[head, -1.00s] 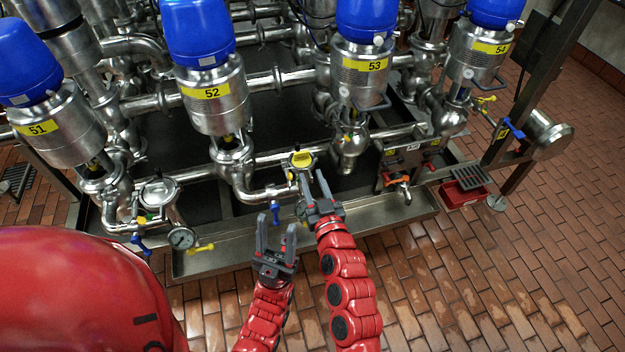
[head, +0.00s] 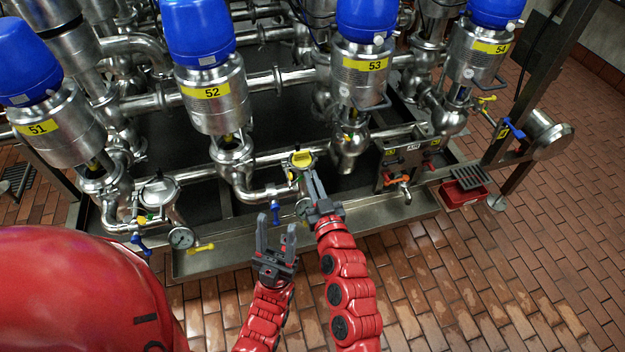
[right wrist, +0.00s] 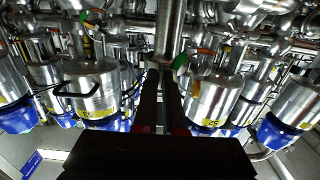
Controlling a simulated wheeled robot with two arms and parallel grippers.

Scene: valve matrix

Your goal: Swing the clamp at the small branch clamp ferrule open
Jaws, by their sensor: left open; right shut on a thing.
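The small branch clamp ferrule is at the bright pipe end below the yellow-topped round fitting (head: 302,159), between valves 52 and 53. The clamp there is small and mostly hidden by my right gripper (head: 313,176). My right gripper's jaws are shut at this pipe end on something small, seemingly part of the clamp. In the right wrist view the fingers (right wrist: 166,72) point up to a vertical steel pipe (right wrist: 170,30), with a green bit (right wrist: 180,65) beside the tips. My left gripper (head: 276,228) is open and empty, lower and left of the right one, over the steel tray's front edge.
A blue-handled valve (head: 275,211) hangs just above my left gripper. A pressure gauge (head: 182,237) and a yellow handle (head: 201,249) are at the left. A steel box with orange handles (head: 404,165) stands to the right. The brick floor (head: 470,280) in front is clear.

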